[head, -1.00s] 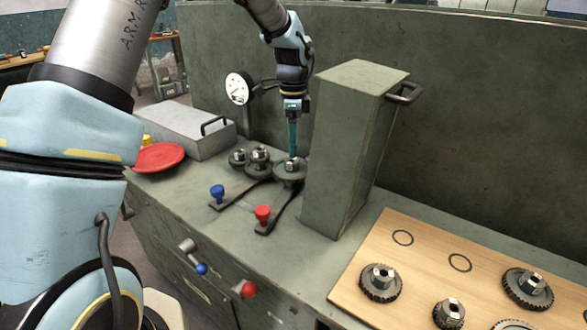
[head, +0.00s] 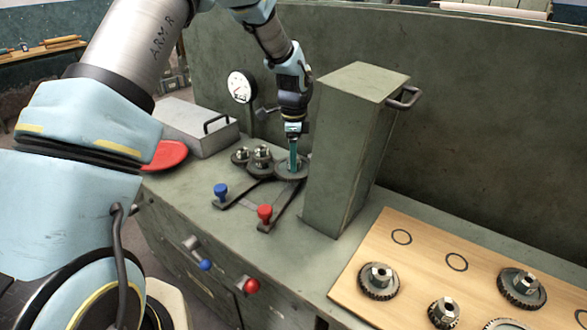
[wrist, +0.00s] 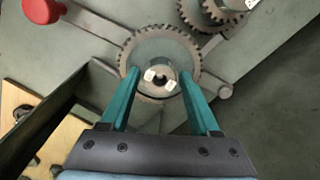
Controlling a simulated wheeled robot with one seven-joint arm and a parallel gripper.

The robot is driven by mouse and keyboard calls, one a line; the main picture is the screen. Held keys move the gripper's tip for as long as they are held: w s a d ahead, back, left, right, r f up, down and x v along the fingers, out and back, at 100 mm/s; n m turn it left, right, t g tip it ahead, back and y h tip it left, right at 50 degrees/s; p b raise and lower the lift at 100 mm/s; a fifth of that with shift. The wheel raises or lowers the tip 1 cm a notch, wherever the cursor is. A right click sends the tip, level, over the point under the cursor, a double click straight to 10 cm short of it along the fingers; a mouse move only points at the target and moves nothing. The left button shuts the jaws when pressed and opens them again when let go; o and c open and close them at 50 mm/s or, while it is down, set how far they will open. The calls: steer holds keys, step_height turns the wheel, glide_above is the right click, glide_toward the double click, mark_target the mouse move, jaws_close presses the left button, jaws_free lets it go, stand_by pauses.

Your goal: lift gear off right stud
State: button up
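The gear on the right stud (head: 283,173) is a dark toothed disc with a pale hub. It lies flat on the grey bench, just left of the tall grey block. In the wrist view the same gear (wrist: 158,45) is centred, with its hub between my fingers. My gripper (head: 293,168) points straight down over it. Its two teal fingers (wrist: 160,74) are apart, one on each side of the hub, with visible gaps. The stud's top shows as a dark spot in the hub. In the head view the fingers partly hide the hub.
The tall grey block (head: 350,150) stands close on the right. Several other gears (head: 262,158) stand just left. Blue (head: 221,191) and red (head: 265,213) knobs on levers are in front. A wooden board (head: 410,265) with gears and ring marks is at the right.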

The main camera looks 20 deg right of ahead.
jaws_close()
steer(key=shift+r, duration=0.1)
stand_by(0.9)
